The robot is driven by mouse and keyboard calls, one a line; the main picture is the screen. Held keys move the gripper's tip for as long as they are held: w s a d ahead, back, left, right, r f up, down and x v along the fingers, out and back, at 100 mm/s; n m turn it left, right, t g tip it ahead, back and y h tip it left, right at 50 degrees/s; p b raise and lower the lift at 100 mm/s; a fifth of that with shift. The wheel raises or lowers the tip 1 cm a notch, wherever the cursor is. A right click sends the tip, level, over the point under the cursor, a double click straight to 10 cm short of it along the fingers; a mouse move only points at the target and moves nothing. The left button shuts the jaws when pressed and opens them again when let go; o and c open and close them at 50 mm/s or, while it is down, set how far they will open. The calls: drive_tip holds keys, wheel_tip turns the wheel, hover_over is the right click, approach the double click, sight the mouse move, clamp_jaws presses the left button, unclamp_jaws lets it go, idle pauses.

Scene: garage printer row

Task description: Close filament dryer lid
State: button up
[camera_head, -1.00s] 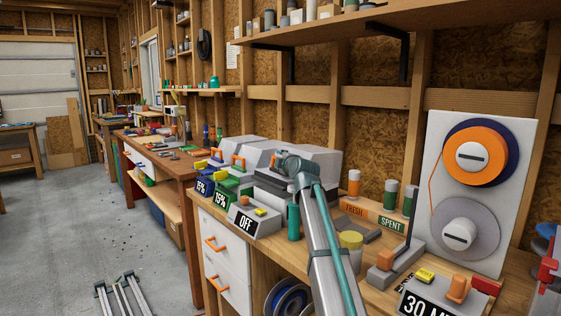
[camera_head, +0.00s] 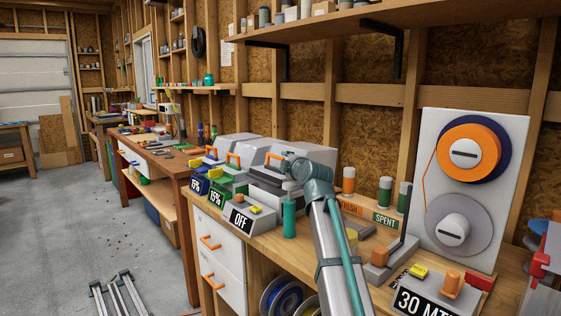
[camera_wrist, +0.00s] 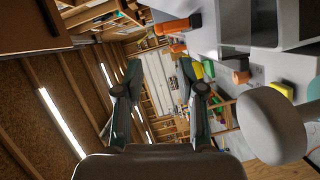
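Several grey filament dryers stand in a row on the wooden bench in the head view. One has a blue 15% label (camera_head: 199,185), one a green 15% label (camera_head: 216,196), and the nearest dryer has a black OFF label (camera_head: 240,219). Orange handles (camera_head: 233,159) show on the lids. The nearest dryer's raised grey lid (camera_head: 322,154) is partly hidden behind my arm. The wrist view shows a grey box with an open cavity (camera_wrist: 292,22) at upper right. My gripper (camera_wrist: 160,70) is open and empty, its fingers apart and not visibly touching anything; my arm mostly hides it in the head view.
A teal cylinder (camera_head: 289,218) stands right of the OFF dryer. FRESH and SPENT jars (camera_head: 384,192) stand behind my arm. A shelf (camera_head: 330,28) overhangs the bench; the floor at left is mostly clear.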

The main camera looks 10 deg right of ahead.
drive_tip(key=shift+s+r, duration=0.1)
drive_tip(key=shift+s, duration=0.6)
